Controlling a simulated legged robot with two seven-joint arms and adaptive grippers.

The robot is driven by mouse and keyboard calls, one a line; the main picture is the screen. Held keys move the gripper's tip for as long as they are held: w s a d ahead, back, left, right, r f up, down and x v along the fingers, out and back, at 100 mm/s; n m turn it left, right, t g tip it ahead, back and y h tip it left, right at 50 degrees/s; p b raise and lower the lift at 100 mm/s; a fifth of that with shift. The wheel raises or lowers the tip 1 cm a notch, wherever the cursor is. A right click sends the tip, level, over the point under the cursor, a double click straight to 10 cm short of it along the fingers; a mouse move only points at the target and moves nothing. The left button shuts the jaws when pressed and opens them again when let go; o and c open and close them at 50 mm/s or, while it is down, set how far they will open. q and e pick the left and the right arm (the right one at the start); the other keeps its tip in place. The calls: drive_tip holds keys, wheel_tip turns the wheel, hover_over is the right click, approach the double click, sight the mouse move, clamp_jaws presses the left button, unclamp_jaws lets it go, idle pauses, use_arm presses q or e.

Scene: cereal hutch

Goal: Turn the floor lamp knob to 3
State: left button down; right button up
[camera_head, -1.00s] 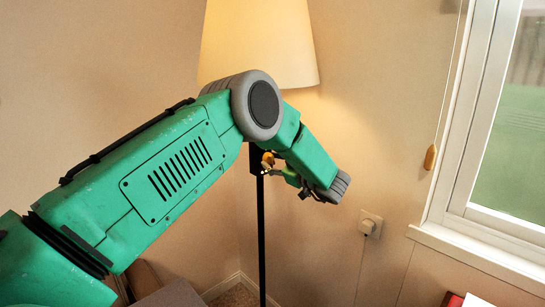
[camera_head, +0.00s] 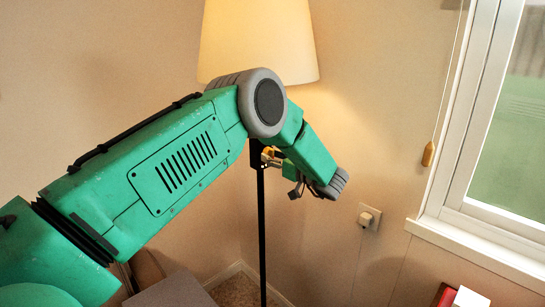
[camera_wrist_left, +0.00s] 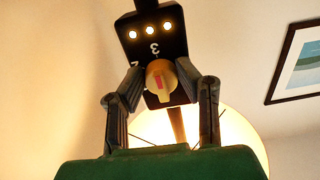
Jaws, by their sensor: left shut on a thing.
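The floor lamp (camera_head: 262,230) has a black pole and a lit cream shade (camera_head: 257,45). Its black switch box (camera_wrist_left: 178,45) fills the upper middle of the left wrist view, with three lit dots and a "3" mark. The brass knob (camera_wrist_left: 168,72) has a red line, which points roughly toward the "3"; its exact alignment is hard to tell. My left gripper (camera_wrist_left: 160,88) is shut on the knob, with one finger on each side. In the head view my left gripper (camera_head: 270,158) is at the box below the shade, partly hidden by my arm. My right gripper is not in view.
A window (camera_head: 500,130) with a white sill is at the right, with a cord pull (camera_head: 428,154) hanging beside it. A plug sits in a wall outlet (camera_head: 368,216). A red item (camera_head: 447,296) is at the lower right. Wall stands close behind the lamp.

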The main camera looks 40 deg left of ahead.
use_arm(q)
drive_tip(key=shift+w, duration=0.1)
drive_tip(key=c, duration=1.4)
unclamp_jaws()
drive_tip(key=shift+o, duration=1)
drive_tip(key=shift+w+d, duration=0.1)
drive_tip(key=d, duration=1.2)
drive_tip(key=shift+s, duration=0.45)
drive_tip(key=shift+a+f, duration=0.1)
